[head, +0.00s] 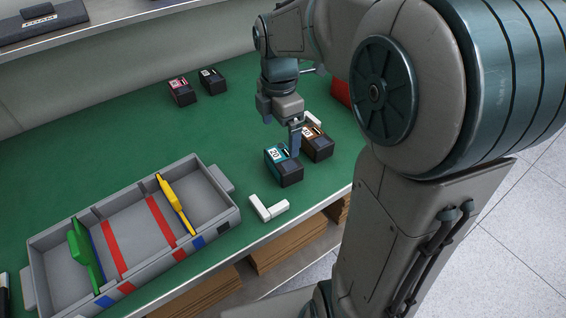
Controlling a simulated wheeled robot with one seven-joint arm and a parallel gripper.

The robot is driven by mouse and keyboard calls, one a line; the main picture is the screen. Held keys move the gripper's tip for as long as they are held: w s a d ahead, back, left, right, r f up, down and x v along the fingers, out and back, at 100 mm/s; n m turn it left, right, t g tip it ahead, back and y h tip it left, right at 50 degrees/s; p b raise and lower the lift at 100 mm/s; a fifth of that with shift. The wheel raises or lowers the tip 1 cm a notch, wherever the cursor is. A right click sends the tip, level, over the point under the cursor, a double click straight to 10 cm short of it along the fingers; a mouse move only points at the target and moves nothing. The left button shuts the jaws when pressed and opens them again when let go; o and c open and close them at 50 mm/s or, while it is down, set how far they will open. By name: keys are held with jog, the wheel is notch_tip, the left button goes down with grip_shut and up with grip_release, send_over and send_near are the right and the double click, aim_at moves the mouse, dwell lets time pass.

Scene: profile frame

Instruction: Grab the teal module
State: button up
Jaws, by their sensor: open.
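The teal module (284,168) is a small dark block with a teal label face. It sits on the green bench top, right of the grey tray and just left of a brown module (316,144). My gripper (294,136) points down at the upper right of the teal module, close to the brown module as well. The jaws are open. One finger partly covers the gap between the two modules. I cannot tell whether it touches either one.
A grey tray (228,216) with green and yellow dividers stands at left. A white L-shaped piece (267,209) lies near the front edge. Red (182,92) and black (212,82) modules stand farther back. A red object (340,92) is at right. The bench's middle is clear.

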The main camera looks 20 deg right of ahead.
aim_at(283, 158)
notch_tip(283, 158, down, 5)
jog(key=shift+f+b, duration=0.15)
jog(key=shift+b, duration=0.2)
jog(key=shift+d+f+b, duration=0.25)
jog(key=shift+f, duration=1.1)
jog(key=shift+d+f+b, duration=0.2)
jog(key=shift+f+b, duration=0.05)
jog(key=shift+f, duration=1.1)
jog(key=c, duration=0.8)
